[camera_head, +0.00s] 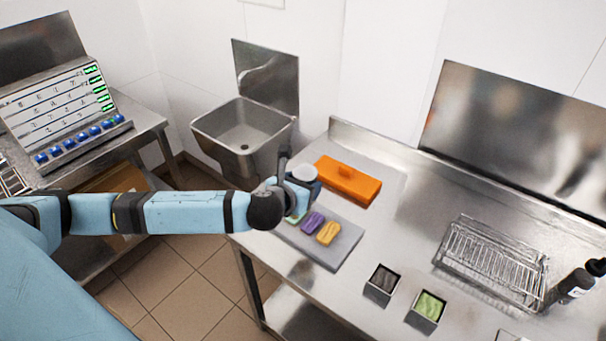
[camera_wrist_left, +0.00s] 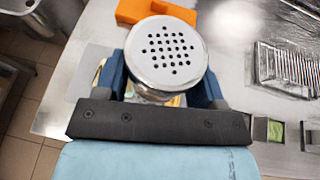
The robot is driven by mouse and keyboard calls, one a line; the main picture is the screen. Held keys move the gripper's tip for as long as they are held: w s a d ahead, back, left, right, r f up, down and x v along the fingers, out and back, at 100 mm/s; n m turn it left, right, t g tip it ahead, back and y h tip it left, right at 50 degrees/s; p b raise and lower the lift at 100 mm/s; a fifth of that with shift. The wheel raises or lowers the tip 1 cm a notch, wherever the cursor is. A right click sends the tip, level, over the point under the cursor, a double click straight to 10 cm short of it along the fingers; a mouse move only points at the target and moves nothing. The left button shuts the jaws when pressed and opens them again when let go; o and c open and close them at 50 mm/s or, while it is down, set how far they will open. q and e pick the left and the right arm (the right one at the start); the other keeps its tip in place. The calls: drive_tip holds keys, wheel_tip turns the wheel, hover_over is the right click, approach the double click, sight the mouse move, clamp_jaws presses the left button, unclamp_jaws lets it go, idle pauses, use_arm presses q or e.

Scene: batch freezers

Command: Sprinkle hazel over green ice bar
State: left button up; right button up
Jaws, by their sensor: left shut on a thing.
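My left gripper (camera_head: 302,186) is shut on a shaker (camera_head: 304,173) with a round, perforated light metal lid. In the left wrist view the shaker's lid (camera_wrist_left: 167,57) faces the camera between the blue fingers. The shaker is over the far left part of a grey tray (camera_head: 341,249). A green ice bar (camera_head: 296,218) lies on the tray just below the gripper, mostly hidden by it. A purple bar (camera_head: 313,222) and a yellow-orange bar (camera_head: 328,233) lie beside it. I cannot tell whether anything is falling from the shaker. My right gripper is not in view.
An orange block (camera_head: 348,181) lies behind the tray on the steel table. Two small containers, one dark (camera_head: 383,281) and one green (camera_head: 429,305), stand to the right. A sink (camera_head: 243,132) is behind.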

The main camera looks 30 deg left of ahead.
use_arm(q)
drive_tip(key=s+d, duration=0.5)
drive_tip(key=s, duration=0.4)
